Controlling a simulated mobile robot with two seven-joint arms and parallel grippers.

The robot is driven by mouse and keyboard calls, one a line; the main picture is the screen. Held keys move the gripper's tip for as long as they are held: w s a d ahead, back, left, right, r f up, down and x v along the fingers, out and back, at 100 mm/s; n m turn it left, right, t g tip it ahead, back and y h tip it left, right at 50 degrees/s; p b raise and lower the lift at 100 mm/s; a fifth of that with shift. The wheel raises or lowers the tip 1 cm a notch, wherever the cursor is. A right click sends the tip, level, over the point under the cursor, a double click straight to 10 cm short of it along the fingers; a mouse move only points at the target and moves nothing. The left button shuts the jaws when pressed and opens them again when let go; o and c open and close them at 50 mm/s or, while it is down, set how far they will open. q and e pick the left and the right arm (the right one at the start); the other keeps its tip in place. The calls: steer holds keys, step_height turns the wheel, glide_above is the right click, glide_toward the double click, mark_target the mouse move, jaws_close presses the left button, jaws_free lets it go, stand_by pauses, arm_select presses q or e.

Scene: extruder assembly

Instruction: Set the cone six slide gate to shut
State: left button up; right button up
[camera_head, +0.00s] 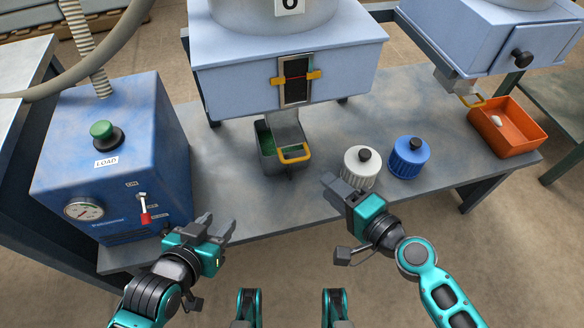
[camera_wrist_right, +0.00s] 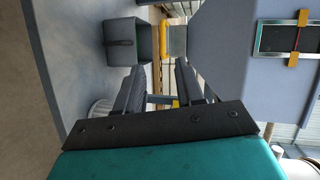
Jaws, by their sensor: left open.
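A pale blue hopper housing (camera_head: 235,88) stands at the back middle; the numeral on its label (camera_head: 290,4) is cut off at the top. A grey chute (camera_head: 286,124) comes down below it, with a yellow loop handle (camera_head: 294,153) in front, which looks pulled out toward me. The handle also shows in the right wrist view (camera_wrist_right: 166,62). My right gripper (camera_head: 338,184) is open and empty, to the right of and nearer than the handle, beside the white jar; its fingers show apart in the wrist view (camera_wrist_right: 160,72). My left gripper (camera_head: 218,224) is open and empty at the table's front edge.
A dark bin (camera_head: 268,160) with green contents stands under the chute. A white jar (camera_head: 361,170) and a blue jar (camera_head: 409,158) stand to its right. A blue LOAD box (camera_head: 115,160) is at left. An orange bin (camera_head: 508,130) is at right below a second housing (camera_head: 490,35).

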steer(key=m, duration=0.1)
steer(key=b, duration=0.1)
glide_toward(288, 135)
steer(key=w+a+f, duration=0.2)
steer(key=a+f, duration=0.1)
steer(key=a, duration=0.2)
steer(key=shift+w+y, duration=0.2)
steer(key=shift+y, duration=0.1)
steer(key=shift+c, duration=0.3)
steer(key=shift+f, duration=0.1)
jaws_close()
steer(key=shift+m, duration=0.3)
